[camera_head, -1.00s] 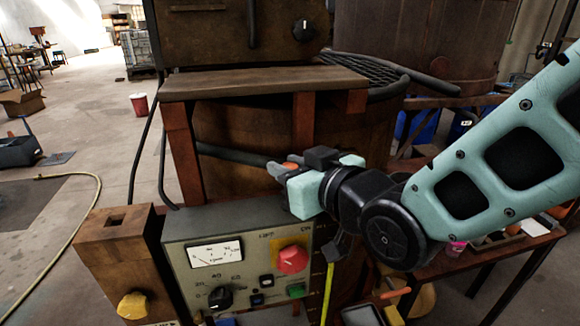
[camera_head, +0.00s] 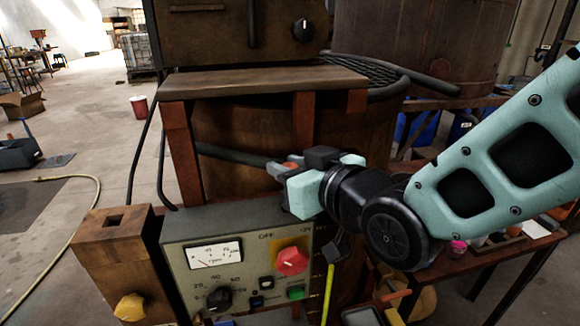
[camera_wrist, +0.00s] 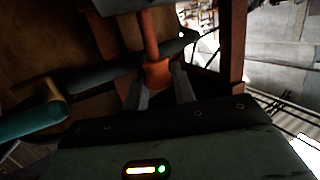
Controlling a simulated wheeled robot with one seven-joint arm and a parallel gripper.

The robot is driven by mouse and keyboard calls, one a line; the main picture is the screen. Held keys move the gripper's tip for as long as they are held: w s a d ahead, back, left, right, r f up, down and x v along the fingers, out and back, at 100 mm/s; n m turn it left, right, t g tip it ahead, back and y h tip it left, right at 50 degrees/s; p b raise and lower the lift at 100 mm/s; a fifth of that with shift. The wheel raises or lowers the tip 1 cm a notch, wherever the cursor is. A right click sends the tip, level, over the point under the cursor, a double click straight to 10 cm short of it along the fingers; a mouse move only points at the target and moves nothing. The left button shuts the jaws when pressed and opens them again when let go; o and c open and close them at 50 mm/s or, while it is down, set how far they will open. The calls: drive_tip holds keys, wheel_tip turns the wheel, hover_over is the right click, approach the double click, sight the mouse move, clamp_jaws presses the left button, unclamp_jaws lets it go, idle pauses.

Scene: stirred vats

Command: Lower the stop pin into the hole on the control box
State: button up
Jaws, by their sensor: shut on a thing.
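My gripper (camera_head: 290,172) is shut on an orange pin-like piece, which I take for the stop pin. Only a bit of orange shows between the jaws in the head view. In the wrist view the orange pin (camera_wrist: 156,72) sits between my fingers, and its thinner shaft runs up to a dark block at the top edge. The grey control box (camera_head: 180,262), with a meter, a red knob and a black dial, is below and left of my gripper. A brown box (camera_head: 90,250) joins its left side, with a square hole (camera_head: 115,221) in its top. My gripper is apart from that hole.
A dark rod (camera_head: 228,153) runs behind the boxes to near my gripper and crosses the wrist view too. A wooden shelf (camera_head: 262,83) on rusty posts is above. A low table (camera_head: 500,257) with small items stands at right. Open floor lies at left.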

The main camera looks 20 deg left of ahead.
drive_tip(key=shift+f+b, duration=2.5)
drive_tip(key=shift+b, duration=0.1)
idle(0.3)
drive_tip(key=o, duration=1)
drive_tip(key=shift+o, duration=0.2)
drive_tip(key=shift+d, duration=0.15)
